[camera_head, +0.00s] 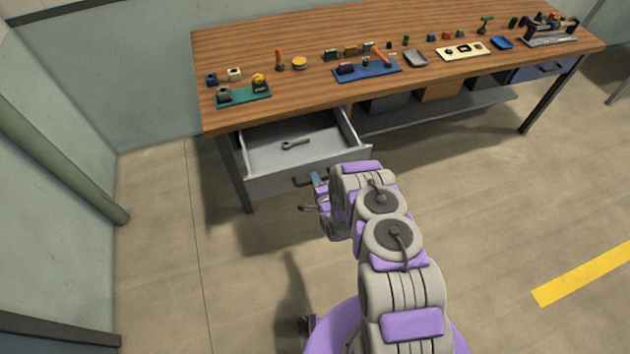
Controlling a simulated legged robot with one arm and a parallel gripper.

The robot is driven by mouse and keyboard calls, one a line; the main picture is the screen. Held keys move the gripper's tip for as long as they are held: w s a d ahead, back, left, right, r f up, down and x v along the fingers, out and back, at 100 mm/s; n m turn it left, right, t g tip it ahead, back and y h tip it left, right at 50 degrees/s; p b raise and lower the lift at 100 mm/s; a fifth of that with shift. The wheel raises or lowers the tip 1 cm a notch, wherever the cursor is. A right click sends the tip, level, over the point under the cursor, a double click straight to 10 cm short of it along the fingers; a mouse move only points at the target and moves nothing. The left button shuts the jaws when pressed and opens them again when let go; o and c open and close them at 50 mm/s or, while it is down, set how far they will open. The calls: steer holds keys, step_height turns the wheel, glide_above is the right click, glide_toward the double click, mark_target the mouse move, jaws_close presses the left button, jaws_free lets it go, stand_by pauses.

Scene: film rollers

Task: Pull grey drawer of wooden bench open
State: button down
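The wooden bench (300,85) stands across the back. Its grey drawer (262,183) at the left end is pulled well out, and its inside shows with a dark wrench-like tool (295,144) lying in it. A dark handle (302,182) is on the drawer front. My gripper (308,196) is at the drawer front, close to the handle. My own wrist hides much of it, so I cannot tell whether the fingers are around the handle or just beside it, nor whether they are open or shut.
Small parts, tools and coloured trays, such as a blue tray (368,70), are spread on the bench top. A lower shelf (440,122) holds boxes. A blue drawer (545,68) is at the right end. The floor is clear around a yellow stripe (585,272); a wall is on the left.

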steer(key=c, duration=1.2)
jaws_free()
steer(key=shift+d+f, duration=0.1)
steer(key=shift+f, duration=0.15)
steer(key=shift+o, duration=0.2)
steer(key=shift+r, duration=0.1)
steer(key=shift+s, duration=0.1)
steer(key=p+v, duration=0.6)
steer(key=v, duration=1.1)
